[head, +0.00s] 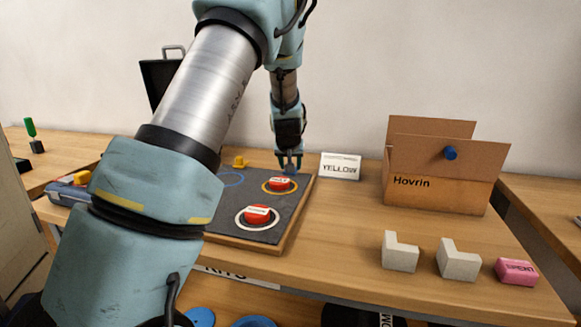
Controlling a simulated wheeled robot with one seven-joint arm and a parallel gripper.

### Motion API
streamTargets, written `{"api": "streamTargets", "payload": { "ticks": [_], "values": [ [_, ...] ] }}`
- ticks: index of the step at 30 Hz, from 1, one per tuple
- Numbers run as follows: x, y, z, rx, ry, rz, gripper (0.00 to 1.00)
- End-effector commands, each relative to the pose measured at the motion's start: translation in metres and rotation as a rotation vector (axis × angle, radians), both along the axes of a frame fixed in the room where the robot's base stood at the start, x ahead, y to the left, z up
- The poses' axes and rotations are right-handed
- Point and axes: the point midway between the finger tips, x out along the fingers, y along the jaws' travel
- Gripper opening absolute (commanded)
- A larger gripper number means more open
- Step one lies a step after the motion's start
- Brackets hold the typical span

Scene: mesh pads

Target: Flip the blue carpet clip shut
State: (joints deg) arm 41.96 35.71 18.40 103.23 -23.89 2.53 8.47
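I cannot clearly make out a blue carpet clip in the head view. My gripper (290,168) points down over the far right part of a dark grey board (274,232) with a wooden edge. A second red button (257,214) in a white ring sits nearer. A blue ring (231,173) lies at the board's far left, partly hidden by my arm.
A cardboard box (436,195) marked Hovrin, with a round blue piece (450,153), stands right. A YELLOW sign (340,167) stands behind the board. Two grey L-shaped blocks (400,252) and a pink block (515,271) lie front right. Bare wood lies between board and box.

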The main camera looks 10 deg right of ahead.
Motion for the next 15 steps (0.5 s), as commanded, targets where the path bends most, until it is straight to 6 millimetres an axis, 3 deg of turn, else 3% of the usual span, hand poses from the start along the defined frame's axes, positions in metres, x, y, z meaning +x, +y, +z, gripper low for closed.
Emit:
{"api": "streamTargets", "payload": {
  "ticks": [1, 2, 3, 5, 15],
  "values": [
    [0.0012, 0.0021, 0.0004, 0.001, -0.001, 0.003, 0.00],
    [0.0013, 0.0020, 0.0004, 0.001, -0.001, 0.003, 0.53],
    [0.0012, 0.0020, 0.0004, 0.001, -0.001, 0.003, 0.57],
    [0.0010, 0.0017, 0.0003, 0.001, -0.001, 0.003, 0.62],
    [-0.0037, 0.0016, 0.0059, 0.000, -0.001, 0.001, 0.62]
  ]
}}
